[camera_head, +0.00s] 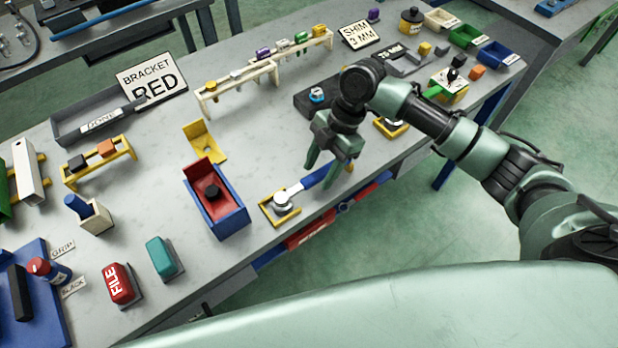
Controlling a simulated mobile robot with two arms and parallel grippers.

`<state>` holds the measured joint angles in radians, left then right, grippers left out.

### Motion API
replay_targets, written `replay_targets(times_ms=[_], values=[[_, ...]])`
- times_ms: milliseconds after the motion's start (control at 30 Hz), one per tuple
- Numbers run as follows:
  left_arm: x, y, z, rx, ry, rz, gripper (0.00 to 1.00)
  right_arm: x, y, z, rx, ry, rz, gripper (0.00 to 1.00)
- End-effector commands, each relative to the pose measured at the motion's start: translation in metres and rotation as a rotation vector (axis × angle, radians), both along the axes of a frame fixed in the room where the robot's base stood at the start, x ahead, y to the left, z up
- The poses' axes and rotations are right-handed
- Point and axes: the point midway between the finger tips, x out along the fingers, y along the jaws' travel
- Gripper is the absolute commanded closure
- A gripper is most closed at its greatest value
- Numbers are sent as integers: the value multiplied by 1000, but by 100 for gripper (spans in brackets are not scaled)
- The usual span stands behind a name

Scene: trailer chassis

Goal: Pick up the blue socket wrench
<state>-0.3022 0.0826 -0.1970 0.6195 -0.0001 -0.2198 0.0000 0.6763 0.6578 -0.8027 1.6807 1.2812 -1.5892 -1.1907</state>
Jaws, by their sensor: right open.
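The blue socket wrench (317,178) lies near the front edge of the grey workbench. Its silver head (284,200) sits over a small yellow square holder (270,211), and its blue handle points up and to the right. My right gripper (322,174) is open, fingers pointing down, at the handle. The fingers appear on either side of the handle and partly hide it. I cannot tell whether they touch it or how far above the bench they are. My left gripper is out of view.
A blue and red box (232,221) stands left of the wrench. A dark block (312,102) lies behind the gripper, and a second yellow holder (393,130) is to its right. A cream rack (236,88) stands further back. The bench's front edge is close to the wrench.

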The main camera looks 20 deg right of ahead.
Motion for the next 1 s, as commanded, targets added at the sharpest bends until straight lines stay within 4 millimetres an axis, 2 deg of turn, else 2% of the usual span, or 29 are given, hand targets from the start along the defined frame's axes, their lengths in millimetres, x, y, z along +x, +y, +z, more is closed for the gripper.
replay_targets(times_ms=[33,100,200,500,533,700,1000], values=[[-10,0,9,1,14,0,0,-3,6,-3,1,7,1,51],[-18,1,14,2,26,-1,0,-5,12,-12,1,5,2,51],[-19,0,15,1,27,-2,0,-6,16,-26,0,3,0,51],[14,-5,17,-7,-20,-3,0,-6,18,-34,-1,0,0,51],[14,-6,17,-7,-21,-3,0,-6,18,-34,-1,0,0,54],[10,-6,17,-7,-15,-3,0,-6,18,-34,-1,0,0,100],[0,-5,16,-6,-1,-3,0,-6,18,-33,1,-2,0,100]])
